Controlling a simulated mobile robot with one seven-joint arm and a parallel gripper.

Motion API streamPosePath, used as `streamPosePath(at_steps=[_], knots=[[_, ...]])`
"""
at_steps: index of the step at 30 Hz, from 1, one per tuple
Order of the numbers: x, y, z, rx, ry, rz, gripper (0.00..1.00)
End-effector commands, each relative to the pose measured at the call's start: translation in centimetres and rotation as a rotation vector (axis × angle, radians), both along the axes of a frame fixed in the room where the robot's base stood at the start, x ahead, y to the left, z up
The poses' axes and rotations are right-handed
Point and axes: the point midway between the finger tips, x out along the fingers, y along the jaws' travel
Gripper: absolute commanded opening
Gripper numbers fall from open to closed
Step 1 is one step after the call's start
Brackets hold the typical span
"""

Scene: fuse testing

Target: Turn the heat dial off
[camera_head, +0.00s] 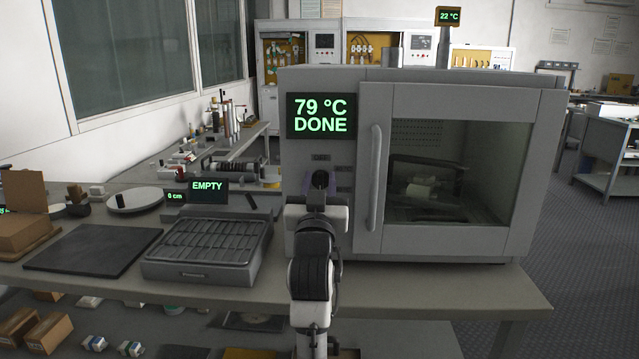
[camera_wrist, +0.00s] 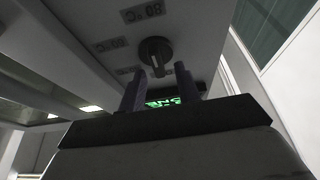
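The heat dial (camera_head: 320,179) is a dark round knob on the front panel of the grey oven (camera_head: 450,87), below a display (camera_head: 321,115) reading "79 °C DONE". The dial also shows in the wrist view (camera_wrist: 156,53), with a raised grip bar and temperature labels (camera_wrist: 142,12) around it, one reading 80 °C. My gripper (camera_wrist: 160,72) is open and empty, its two fingers apart and pointing at the dial. The dial appears just beyond the fingertips; I cannot tell whether they touch it. My arm hides the panel below the dial in the head view.
The oven door (camera_head: 455,160) is closed, with its vertical handle (camera_head: 375,178) just right of the dial. A dark tray (camera_head: 208,250), a display reading "EMPTY" (camera_head: 208,190) and a black mat (camera_head: 92,249) are on the bench to the left.

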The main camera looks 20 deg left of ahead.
Motion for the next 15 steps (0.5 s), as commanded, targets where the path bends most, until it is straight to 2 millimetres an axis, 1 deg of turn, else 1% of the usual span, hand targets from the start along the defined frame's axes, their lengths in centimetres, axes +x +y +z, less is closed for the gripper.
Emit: streamPosePath(at_steps=[2,9,15], knots=[[-0.02,-0.01,-0.01,0.000,0.000,0.000,0.31],[-0.03,0.00,-0.01,0.000,0.000,0.000,0.00],[-0.03,0.00,0.00,-0.002,-0.001,0.000,0.00]])
